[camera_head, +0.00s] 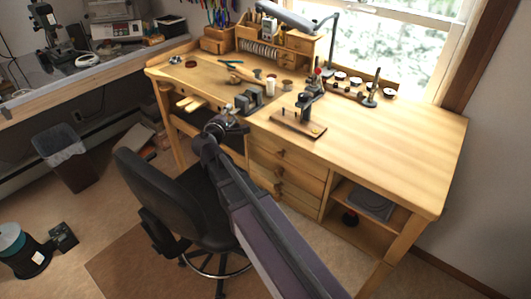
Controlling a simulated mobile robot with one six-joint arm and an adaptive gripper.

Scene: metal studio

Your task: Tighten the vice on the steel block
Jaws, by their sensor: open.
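A small dark grey vice (249,101) stands near the front edge of the wooden workbench, left of the bench's middle. A separate steel block cannot be made out; at this size I cannot tell what lies between the vice jaws. My arm reaches up from the lower right, and my gripper (238,126) is at its end, just in front of the bench edge and slightly below and left of the vice in the picture. It is open and seems to hold nothing. Its fingers are small and dark, and I cannot tell how far they are from the vice.
A wooden board with a dark upright tool (304,106) stands right of the vice. A black chair (160,193) stands before the bench. The bench's right part (410,135) is clear.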

